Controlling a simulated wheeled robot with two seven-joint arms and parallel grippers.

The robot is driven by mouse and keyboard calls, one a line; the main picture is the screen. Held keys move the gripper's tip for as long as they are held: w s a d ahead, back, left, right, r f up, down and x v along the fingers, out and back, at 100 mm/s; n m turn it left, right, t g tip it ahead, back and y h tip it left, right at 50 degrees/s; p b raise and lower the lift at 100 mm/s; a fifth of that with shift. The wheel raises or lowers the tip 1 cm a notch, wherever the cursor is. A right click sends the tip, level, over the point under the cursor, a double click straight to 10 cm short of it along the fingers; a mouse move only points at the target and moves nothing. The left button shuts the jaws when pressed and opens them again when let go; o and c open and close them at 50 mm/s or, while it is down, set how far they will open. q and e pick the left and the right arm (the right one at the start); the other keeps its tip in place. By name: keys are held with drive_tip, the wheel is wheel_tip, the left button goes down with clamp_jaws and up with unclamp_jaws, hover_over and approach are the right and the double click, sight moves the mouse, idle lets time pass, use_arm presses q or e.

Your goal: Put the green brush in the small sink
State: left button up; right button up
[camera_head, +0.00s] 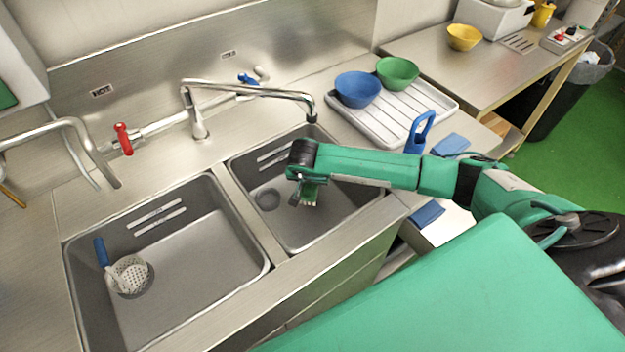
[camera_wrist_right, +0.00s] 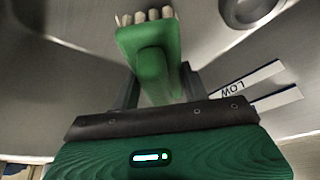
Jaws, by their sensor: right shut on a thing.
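The green brush (camera_wrist_right: 148,62) with pale bristles is between the fingers of my right gripper (camera_wrist_right: 160,86), which is shut on it. In the head view the brush (camera_head: 310,191) shows in part below the black wrist end of my right arm, over the small sink (camera_head: 335,212) on the right. The arm hides part of the brush and gripper there. I cannot tell whether the brush touches the sink floor. My left gripper is not in view.
The large sink (camera_head: 200,265) at left holds a blue-handled strainer (camera_head: 130,275). A chrome faucet (camera_head: 250,90) reaches over the small sink. A blue bowl (camera_head: 357,89) and a green bowl (camera_head: 397,72) stand on the white drainer (camera_head: 385,128) at right.

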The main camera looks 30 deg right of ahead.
wheel_tip(320, 180, down, 5)
drive_tip(key=shift+p, duration=0.4)
drive_tip(key=w+d, duration=0.1)
drive_tip(key=w+d+p, duration=0.1)
drive_tip(key=shift+w+r, duration=0.2)
drive_tip(key=shift+w, duration=0.2)
drive_tip(key=shift+w+d+f+p, duration=0.15)
drive_tip(key=shift+w+f+p, duration=0.05)
drive_tip(key=shift+p, duration=0.3)
drive_tip(key=shift+f, duration=0.55)
drive_tip(key=shift+f, duration=0.2)
drive_tip(key=o, duration=1.1)
